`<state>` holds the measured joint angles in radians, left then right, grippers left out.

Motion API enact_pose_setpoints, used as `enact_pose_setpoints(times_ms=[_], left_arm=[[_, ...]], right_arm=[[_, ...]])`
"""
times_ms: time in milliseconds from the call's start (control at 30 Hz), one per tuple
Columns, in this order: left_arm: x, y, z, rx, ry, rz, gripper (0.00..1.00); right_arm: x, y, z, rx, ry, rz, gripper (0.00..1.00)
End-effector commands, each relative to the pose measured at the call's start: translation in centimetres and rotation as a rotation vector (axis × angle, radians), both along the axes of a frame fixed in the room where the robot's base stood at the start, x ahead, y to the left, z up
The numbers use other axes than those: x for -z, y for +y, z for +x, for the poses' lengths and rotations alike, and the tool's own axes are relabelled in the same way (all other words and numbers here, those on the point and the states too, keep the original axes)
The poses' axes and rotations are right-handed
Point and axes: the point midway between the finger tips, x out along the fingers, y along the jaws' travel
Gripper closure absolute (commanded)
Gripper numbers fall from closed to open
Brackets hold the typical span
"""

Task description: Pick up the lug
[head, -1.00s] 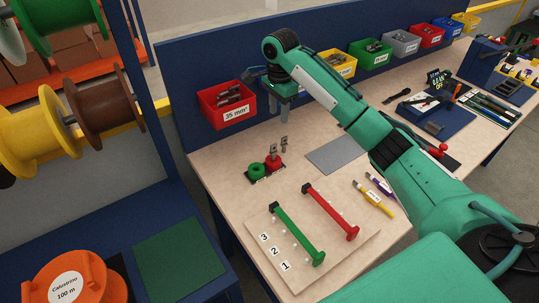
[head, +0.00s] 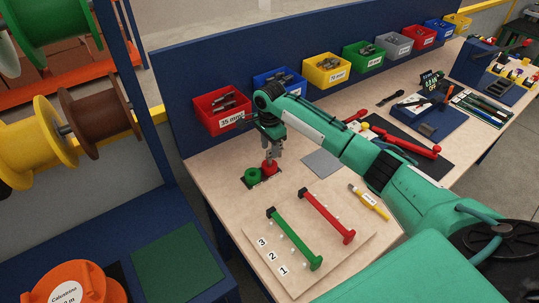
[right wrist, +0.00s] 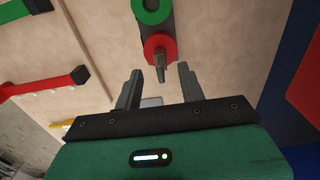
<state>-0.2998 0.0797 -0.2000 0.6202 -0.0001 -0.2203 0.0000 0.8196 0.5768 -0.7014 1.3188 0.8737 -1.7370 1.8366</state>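A grey metal lug (right wrist: 160,70) stands in a red ring-shaped holder (right wrist: 159,48), beside a green one (right wrist: 152,10), in the right wrist view. My right gripper (right wrist: 158,82) is open, with a finger on each side of the lug's line and a gap between; I cannot tell whether either finger touches it. In the head view the right gripper (head: 275,150) points down just above the red holder (head: 269,168), with the green holder (head: 252,175) to its left. The lug is hard to tell from the fingers there. My left gripper is not in view.
A board with green (head: 294,238) and red (head: 327,215) bars lies in front. A red bin (head: 222,110) and other coloured bins line the back of the bench. A grey plate (head: 322,163) lies right of the holders. Bare bench lies left of the holders.

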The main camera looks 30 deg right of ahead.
Motion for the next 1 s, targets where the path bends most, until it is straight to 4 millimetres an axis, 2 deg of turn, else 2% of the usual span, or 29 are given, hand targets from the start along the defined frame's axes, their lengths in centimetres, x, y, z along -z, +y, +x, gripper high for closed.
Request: enact_pose_setpoints(times_ms=[33,200,433,467,633,667,1000], left_arm=[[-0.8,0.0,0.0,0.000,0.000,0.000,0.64],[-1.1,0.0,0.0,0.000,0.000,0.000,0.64],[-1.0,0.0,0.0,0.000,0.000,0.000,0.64],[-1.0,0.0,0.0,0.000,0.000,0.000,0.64],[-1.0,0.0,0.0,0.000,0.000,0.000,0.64],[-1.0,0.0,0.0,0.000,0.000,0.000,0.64],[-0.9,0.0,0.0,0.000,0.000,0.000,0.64]], right_arm=[[0.4,0.1,-0.1,0.000,0.003,-0.001,0.60],[2.3,0.1,-0.1,0.001,0.002,-0.001,0.60],[2.5,0.1,0.0,0.000,0.000,-0.001,0.60],[2.5,0.1,0.0,0.000,0.000,-0.001,0.64],[2.5,0.1,0.0,0.000,0.000,-0.001,0.97],[2.5,0.1,0.0,0.000,0.000,-0.001,1.00],[2.3,0.1,0.0,0.000,-0.001,-0.001,1.00]])
